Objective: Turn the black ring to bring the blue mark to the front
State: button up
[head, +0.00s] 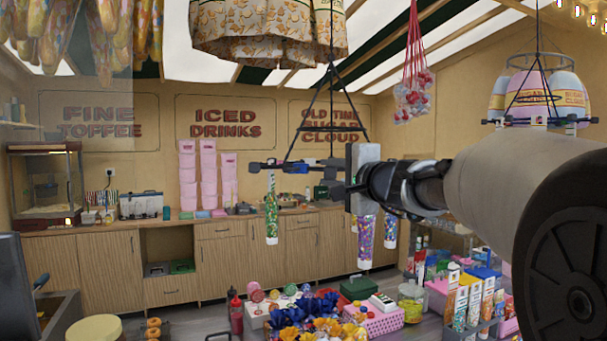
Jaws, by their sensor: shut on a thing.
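The black ring (268,165) hangs at mid-height on thin black rods and shows nearly edge-on in the head view. A small blue patch (292,168) shows on it left of my gripper, probably the blue mark. My gripper (338,188) comes in from the right and is shut on the ring's right part. The gripper and wrist hide that part, and the exact contact is too small to see. A clear tube of coloured sweets (271,212) hangs below the ring's left end. More sweet tubes (366,240) hang below my wrist.
A patterned cluster of bags (265,30) hangs above the ring. Another hanging carrier (537,95) with pink and blue bags is at upper right, near my arm. Below, a stall carries flowers, a pink basket (375,322) and jars. Wooden counters (110,270) line the back wall.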

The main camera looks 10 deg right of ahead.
jog(key=shift+w+d+p, duration=0.35)
jog(key=shift+w+d, duration=0.85)
jog(key=shift+d, duration=2.45)
jog(key=shift+w+d+p, duration=0.4)
jog(key=shift+w+d, duration=0.85)
jog(key=shift+d, duration=2.35)
jog(key=shift+w+d+p, duration=0.35)
jog(key=shift+w+d, duration=0.85)
jog(key=shift+d, duration=2.45)
jog(key=o, duration=0.8)
jog(key=shift+c, duration=0.2)
jog(key=shift+s, duration=0.15)
jog(key=b+v, duration=0.5)
jog(key=v, duration=0.4)
jog(key=shift+s+d+b, duration=0.15)
jog(key=shift+s+b, duration=0.15)
jog(key=shift+s, duration=0.05)
